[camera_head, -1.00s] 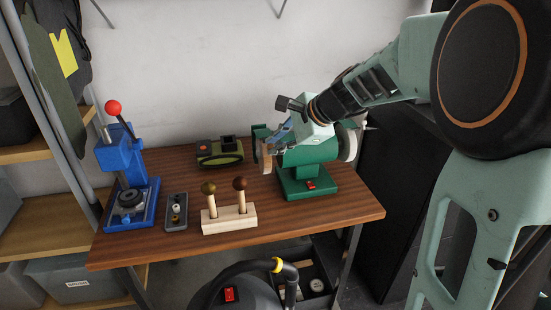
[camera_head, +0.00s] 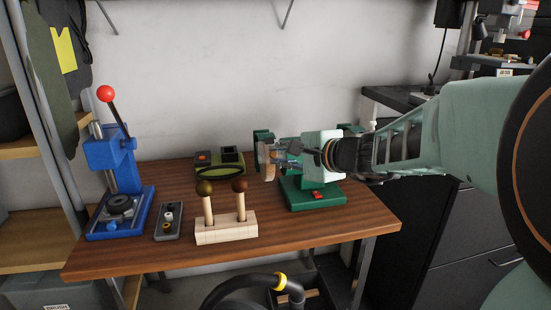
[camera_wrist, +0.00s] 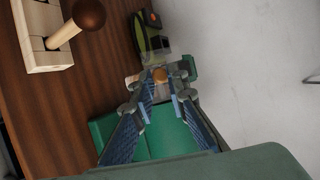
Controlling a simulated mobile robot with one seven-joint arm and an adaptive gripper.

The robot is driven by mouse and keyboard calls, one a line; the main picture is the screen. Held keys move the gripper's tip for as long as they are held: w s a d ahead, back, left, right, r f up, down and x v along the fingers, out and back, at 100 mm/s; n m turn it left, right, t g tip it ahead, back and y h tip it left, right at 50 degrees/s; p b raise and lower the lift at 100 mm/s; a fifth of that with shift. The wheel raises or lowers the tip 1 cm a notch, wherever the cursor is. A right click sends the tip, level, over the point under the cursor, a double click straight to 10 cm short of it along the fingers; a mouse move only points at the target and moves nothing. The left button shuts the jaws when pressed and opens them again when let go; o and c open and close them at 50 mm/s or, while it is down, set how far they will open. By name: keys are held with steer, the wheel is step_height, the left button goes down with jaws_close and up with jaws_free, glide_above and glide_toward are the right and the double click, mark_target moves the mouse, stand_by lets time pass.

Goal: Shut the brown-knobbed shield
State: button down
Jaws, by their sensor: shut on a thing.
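The green bench grinder (camera_head: 310,188) stands at the right of the workbench, with its grinding wheel (camera_head: 262,153) on its left side. In the wrist view, the brown knob (camera_wrist: 160,75) sits at my fingertips, against a clear shield (camera_wrist: 155,50) that is hard to make out. My gripper (camera_wrist: 163,88) is shut on the knob. In the head view my gripper (camera_head: 276,155) reaches in from the right, low over the grinder's left side. The knob is too small and covered to tell there. The shield's exact angle cannot be told.
A wooden block with two knobbed pegs (camera_head: 225,230) stands in front of the grinder. The bench's front right is clear.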

steer(key=shift+f+t+y, duration=0.3)
steer(key=shift+f+t, duration=0.3)
steer(key=shift+n, duration=0.3)
steer(key=c, duration=1.9)
jaws_free()
steer(key=shift+r, duration=0.2)
